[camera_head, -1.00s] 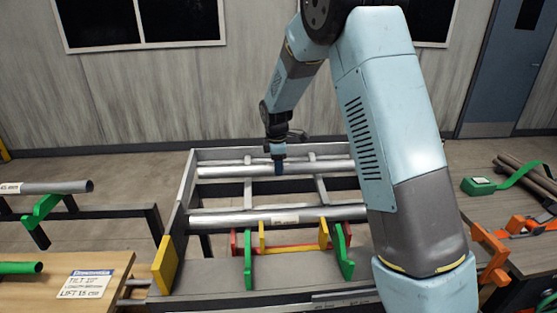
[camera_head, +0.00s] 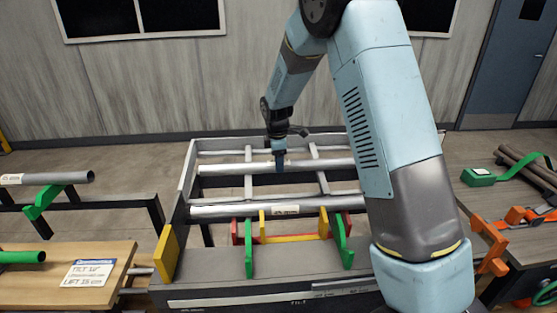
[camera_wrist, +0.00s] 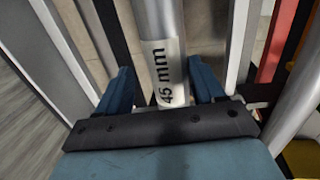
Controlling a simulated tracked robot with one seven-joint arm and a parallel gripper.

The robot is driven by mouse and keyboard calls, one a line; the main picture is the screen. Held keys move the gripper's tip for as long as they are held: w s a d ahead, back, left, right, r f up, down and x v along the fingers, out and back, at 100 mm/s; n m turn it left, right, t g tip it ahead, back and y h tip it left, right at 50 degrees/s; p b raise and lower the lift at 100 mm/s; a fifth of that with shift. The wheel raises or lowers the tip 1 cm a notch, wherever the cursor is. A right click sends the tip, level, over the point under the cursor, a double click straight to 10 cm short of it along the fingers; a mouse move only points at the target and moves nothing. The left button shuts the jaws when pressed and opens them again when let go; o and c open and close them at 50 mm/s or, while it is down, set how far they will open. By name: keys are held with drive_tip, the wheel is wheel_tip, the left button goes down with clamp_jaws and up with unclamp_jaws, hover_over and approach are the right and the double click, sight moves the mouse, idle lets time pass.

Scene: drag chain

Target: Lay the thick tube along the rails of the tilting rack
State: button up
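The tilting rack (camera_head: 180,190) is a grey metal frame with crossbars and rails. A grey metal tube (camera_head: 225,168) spans its far part, left to right. In the wrist view the tube (camera_wrist: 158,20) carries a white label reading 45 mm. My gripper (camera_head: 281,166) is at this tube's middle. A second labelled grey tube (camera_head: 235,211) lies nearer, parallel, behind green and yellow uprights. Its size label is too small to read. My arm hides the rack's right part.
Green uprights (camera_head: 249,250) and a yellow end plate (camera_head: 166,252) stand at the rack's front. At left, another tube (camera_head: 70,177) rests on a green hook. A sign (camera_head: 88,272) lies on the wooden table. Dark tubes (camera_head: 525,168) and orange clamps lie at right.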

drive_tip(key=shift+o, duration=0.6)
wheel_tip(320, 180, up, 14)
drive_tip(key=s, duration=0.2)
drive_tip(key=shift+a+f, duration=0.25)
drive_tip(key=shift+a, duration=0.1)
drive_tip(key=shift+s, duration=0.1)
